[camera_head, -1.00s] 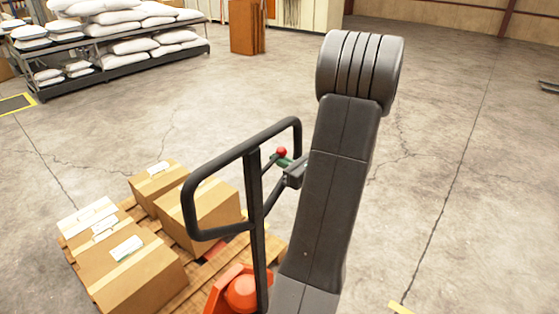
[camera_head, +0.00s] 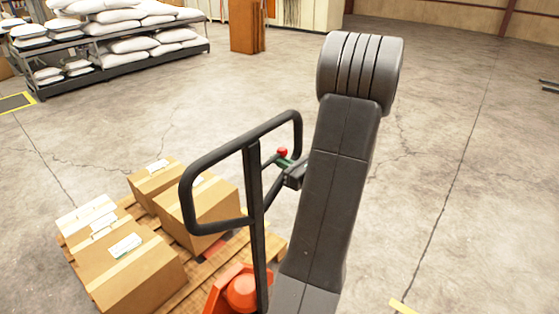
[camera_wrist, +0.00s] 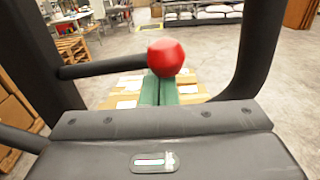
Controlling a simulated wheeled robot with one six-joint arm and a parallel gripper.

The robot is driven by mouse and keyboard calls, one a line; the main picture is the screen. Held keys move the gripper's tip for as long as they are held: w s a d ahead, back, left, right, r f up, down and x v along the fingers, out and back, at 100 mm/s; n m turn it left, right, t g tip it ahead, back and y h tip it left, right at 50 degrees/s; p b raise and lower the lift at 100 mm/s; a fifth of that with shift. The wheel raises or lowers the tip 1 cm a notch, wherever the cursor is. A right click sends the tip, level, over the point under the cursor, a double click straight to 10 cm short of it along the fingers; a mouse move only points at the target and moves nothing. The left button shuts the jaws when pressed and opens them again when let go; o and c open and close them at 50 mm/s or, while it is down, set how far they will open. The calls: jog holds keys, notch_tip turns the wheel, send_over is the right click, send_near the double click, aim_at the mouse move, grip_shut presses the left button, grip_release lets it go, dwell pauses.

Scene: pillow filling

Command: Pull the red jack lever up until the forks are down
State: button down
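The red knob (camera_head: 282,152) sits at the end of a dark lever inside the pallet jack's black loop handle (camera_head: 215,162). In the wrist view the red knob (camera_wrist: 166,57) is close up, with its dark rod (camera_wrist: 100,67) running left to the handle. My gripper (camera_wrist: 160,88) has its two green fingers together, with almost no gap. Their tips end right at the lower side of the knob; I cannot tell if they touch it. The gripper (camera_head: 285,162) is mostly hidden by my arm in the head view. The forks are hidden under the loaded pallet.
Cardboard boxes (camera_head: 130,270) stand on a wooden pallet (camera_head: 207,275) beside the jack's orange base (camera_head: 232,288). A shelf with white sacks (camera_head: 110,67) stands at the back left.

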jog(key=shift+f+b, duration=0.4)
jog(key=shift+f, duration=0.25)
jog(key=v, duration=1.3)
jog(key=x, duration=1.3)
jog(key=shift+s, duration=0.1)
